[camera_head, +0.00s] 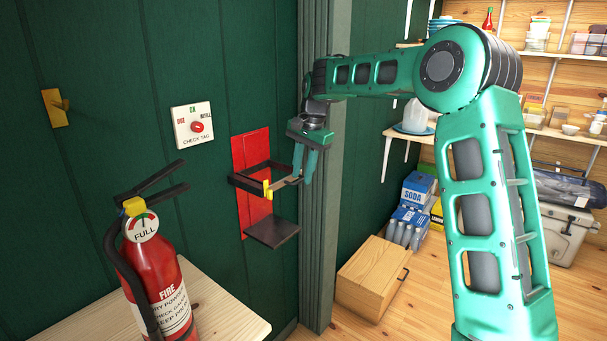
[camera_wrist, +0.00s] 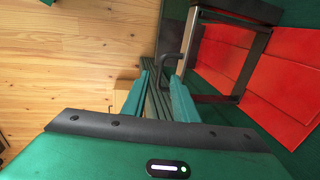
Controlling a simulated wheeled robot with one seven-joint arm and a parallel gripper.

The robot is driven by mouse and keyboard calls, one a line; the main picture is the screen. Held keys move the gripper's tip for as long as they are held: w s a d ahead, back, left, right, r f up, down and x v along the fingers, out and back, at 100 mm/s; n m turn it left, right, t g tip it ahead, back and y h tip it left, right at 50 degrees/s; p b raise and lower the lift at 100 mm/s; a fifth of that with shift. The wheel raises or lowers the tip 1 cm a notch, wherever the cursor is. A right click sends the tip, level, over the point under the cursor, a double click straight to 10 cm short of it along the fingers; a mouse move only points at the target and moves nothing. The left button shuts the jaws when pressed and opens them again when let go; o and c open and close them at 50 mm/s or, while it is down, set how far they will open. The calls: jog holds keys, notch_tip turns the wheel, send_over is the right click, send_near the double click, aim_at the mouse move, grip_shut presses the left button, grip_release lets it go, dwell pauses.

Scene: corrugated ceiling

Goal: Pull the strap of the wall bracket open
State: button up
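The wall bracket is a red backplate (camera_head: 254,150) on the green wall, with a dark strap (camera_head: 245,182) around its front and a dark shelf (camera_head: 272,233) below. A yellow latch piece (camera_head: 267,189) sits at the strap's front, with a thin brownish bar running right from it toward my fingers. My gripper (camera_head: 304,174) points down at the strap's right end. In the wrist view its two green fingers (camera_wrist: 160,85) stand apart with a gap between. The red plate (camera_wrist: 277,80) and dark strap show right of them. Whether the bar lies between the fingers is unclear.
A red fire extinguisher (camera_head: 160,285) stands on a light wooden table (camera_head: 225,300) at lower left. A check tag dial (camera_head: 193,125) and a yellow wall piece (camera_head: 54,107) are on the wall. A wooden box (camera_head: 372,278) stands on the floor, right of the dark post (camera_head: 322,240).

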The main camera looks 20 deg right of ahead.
jog(key=shift+c, duration=0.2)
grip_shut()
jog(key=shift+w+a+r, duration=0.1)
jog(key=shift+a+r, duration=0.05)
jog(key=shift+r, duration=0.05)
dwell(1.0)
